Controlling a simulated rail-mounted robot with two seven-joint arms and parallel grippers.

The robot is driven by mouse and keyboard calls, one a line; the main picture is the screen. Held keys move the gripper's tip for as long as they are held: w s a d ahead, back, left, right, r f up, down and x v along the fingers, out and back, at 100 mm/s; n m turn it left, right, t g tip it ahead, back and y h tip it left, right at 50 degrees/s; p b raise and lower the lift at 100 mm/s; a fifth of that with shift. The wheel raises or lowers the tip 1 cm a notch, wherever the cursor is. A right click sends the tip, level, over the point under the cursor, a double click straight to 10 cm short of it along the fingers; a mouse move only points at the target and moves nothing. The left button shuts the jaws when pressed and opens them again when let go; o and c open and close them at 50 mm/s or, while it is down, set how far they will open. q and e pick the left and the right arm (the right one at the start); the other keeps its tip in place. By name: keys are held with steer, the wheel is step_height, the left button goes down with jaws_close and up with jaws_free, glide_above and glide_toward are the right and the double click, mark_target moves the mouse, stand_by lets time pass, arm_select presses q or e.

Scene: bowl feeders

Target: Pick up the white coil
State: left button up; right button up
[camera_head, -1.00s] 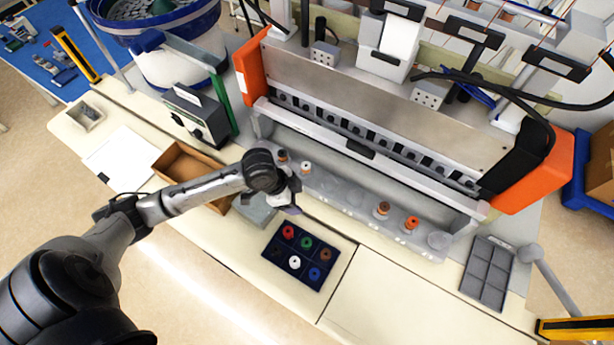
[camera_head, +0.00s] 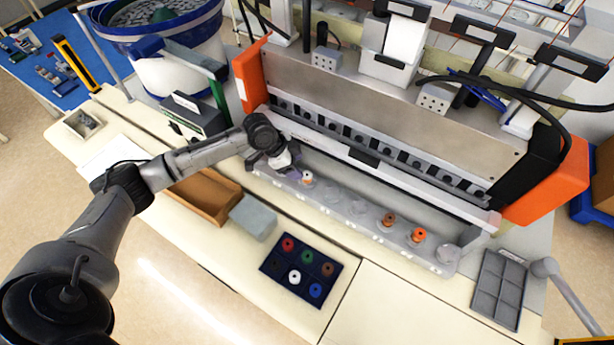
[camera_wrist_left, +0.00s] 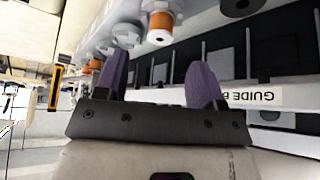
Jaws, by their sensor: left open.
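A white coil (camera_head: 294,277) sits in the front row of a dark blue compartment tray (camera_head: 322,291) on the table, with red, green, brown and blue coils around it. A second coil (camera_head: 307,178), whitish on top, stands on the machine's grey rail. My left gripper (camera_head: 292,172) is at the rail's left end, just left of that coil and away from the tray. In the left wrist view my purple fingers (camera_wrist_left: 160,80) are spread and empty. A copper-orange coil with white ends (camera_wrist_left: 160,28) shows ahead of them.
Orange-brown coils (camera_head: 389,219) stand further right along the rail. The machine's front panel (camera_head: 380,120) rises close behind my gripper. A cardboard box (camera_head: 207,195) and a grey block (camera_head: 254,216) lie left of the tray. An empty grey compartment tray (camera_head: 498,287) is at the right.

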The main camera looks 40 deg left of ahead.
mark_target(307, 175)
arm_select(q)
steer(key=shift+p+x, duration=0.6)
steer(key=shift+x, duration=2.35)
steer(key=c, duration=1)
